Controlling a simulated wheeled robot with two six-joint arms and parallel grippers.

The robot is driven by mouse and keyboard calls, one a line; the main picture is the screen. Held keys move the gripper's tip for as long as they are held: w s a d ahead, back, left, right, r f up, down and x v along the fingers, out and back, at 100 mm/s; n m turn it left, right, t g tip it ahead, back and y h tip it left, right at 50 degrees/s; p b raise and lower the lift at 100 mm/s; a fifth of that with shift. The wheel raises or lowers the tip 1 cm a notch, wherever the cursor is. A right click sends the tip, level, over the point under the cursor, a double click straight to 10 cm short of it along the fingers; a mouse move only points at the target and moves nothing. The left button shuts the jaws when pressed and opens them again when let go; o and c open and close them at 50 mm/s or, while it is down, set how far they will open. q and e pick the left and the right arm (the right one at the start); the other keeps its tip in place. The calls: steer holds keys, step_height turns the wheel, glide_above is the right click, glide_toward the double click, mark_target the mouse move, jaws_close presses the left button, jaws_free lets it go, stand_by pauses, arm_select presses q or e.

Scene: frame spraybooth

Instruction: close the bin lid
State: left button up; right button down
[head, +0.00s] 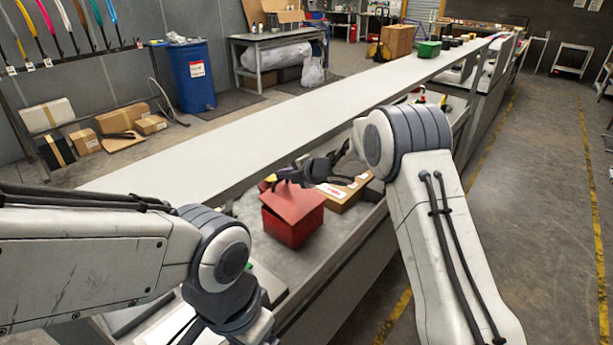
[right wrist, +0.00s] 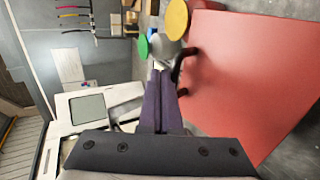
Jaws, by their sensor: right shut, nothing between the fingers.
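The red bin (head: 292,228) stands on the lower shelf of the long bench in the head view. Its red lid (head: 296,198) lies over the top and looks slightly tilted; I cannot tell whether it is fully seated. My right gripper (head: 281,180) is by the bin's far upper edge, partly hidden by its own wrist. In the right wrist view its purple fingers (right wrist: 161,78) are together and empty. A large red surface (right wrist: 250,75) of the bin or lid fills the right side, with dark parts at its edge. My left gripper's fingers are not clear at the bottom of the head view.
A cardboard box (head: 345,190) sits right behind the bin. The grey upper bench top (head: 240,135) runs above the shelf and is mostly clear nearby. A blue barrel (head: 192,77) stands beyond the bench. The floor to the right is open.

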steer(key=shift+w+a+f+b, duration=0.25)
steer(key=shift+f, duration=0.25)
steer(key=shift+w+a+f+b, duration=0.25)
steer(key=shift+f, duration=0.25)
